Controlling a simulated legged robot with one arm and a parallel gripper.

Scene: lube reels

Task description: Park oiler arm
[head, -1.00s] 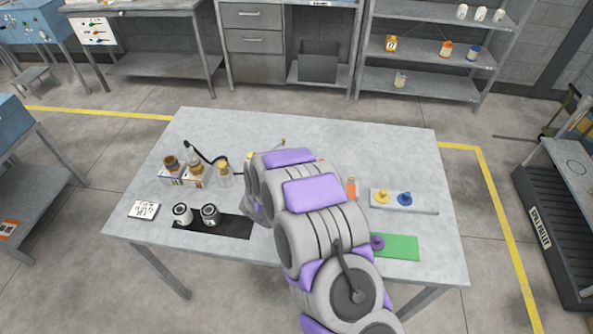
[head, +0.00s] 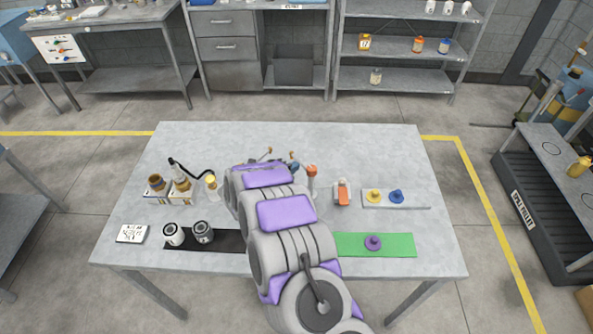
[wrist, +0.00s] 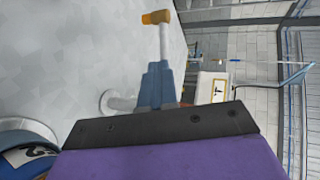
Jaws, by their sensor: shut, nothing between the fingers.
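In the wrist view, a lever-like part that looks like the oiler arm (wrist: 165,45) has a pale shaft with an orange-tan tip. It rises from a blue-grey body (wrist: 157,85) beside a white ring-shaped fitting. In the head view, a small tan-tipped part (head: 268,151) and a blue piece (head: 294,166) show just behind my arm. My gripper (wrist: 160,125) is shut and empty, its dark edge just in front of the blue-grey body in the wrist view. Whether they touch cannot be told. My arm hides the gripper in the head view.
On the table (head: 370,150) are amber bottles (head: 182,184) with a black hose, two cans (head: 202,232) on a black mat, and an orange-topped post (head: 311,172). A tray (head: 415,200) holds yellow and blue knobs; a purple knob (head: 373,242) sits on a green mat (head: 400,246).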

